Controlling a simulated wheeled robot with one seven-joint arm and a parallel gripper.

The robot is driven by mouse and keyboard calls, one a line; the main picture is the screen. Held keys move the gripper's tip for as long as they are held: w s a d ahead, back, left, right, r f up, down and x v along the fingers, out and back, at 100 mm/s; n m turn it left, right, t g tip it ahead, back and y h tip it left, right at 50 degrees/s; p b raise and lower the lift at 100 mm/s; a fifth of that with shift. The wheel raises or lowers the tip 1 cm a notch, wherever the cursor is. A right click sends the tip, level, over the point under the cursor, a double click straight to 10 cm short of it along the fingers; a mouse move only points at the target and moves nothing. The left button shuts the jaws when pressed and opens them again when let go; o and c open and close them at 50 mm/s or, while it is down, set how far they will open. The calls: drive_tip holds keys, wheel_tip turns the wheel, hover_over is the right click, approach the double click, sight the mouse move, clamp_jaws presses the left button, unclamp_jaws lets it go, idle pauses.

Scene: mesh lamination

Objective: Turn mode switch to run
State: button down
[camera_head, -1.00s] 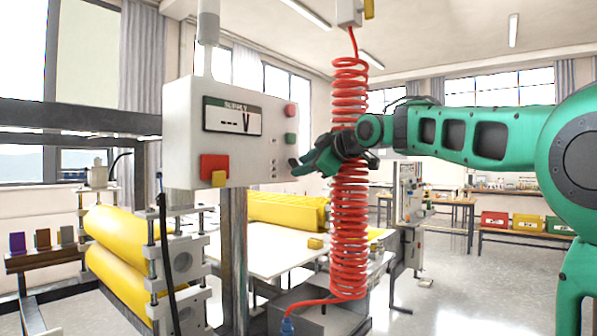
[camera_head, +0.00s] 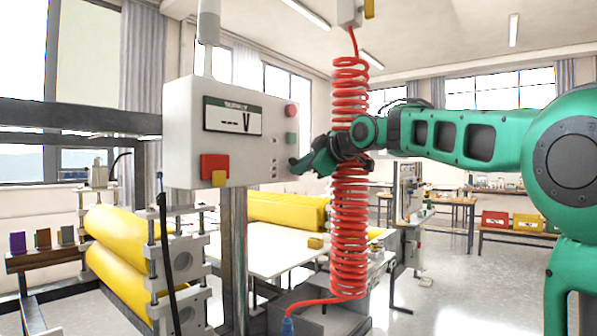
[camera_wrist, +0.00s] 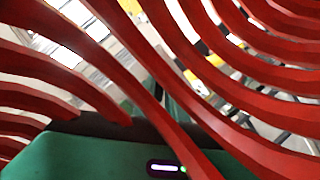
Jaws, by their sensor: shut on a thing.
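The control box (camera_head: 184,130) stands on a post left of centre in the head view. Its narrow right face has a red button (camera_head: 291,111) and a green button (camera_head: 291,138). My gripper (camera_head: 297,165) comes from the right, with its fingertips at this face just below the green button. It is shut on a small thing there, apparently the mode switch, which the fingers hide. The switch's position cannot be read. The wrist view shows mostly red hose coils and no fingertips.
A red coiled hose (camera_head: 350,230) hangs right at my wrist, and its coils cross close before the wrist camera (camera_wrist: 190,80). Yellow rollers (camera_head: 120,235) stand lower left. A white table (camera_head: 262,248) lies behind.

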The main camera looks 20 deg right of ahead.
drive_tip(key=shift+w+d+m+g+y, duration=0.1)
drive_tip(key=shift+m+g+y, duration=0.65)
drive_tip(key=shift+m, duration=0.75)
drive_tip(key=shift+w+d+m+g+y, duration=0.1)
drive_tip(key=shift+m+g+y, duration=0.65)
drive_tip(key=shift+m, duration=0.75)
drive_tip(key=shift+s, duration=0.1)
drive_tip(key=c, duration=1.8)
unclamp_jaws()
drive_tip(key=shift+r, duration=0.1)
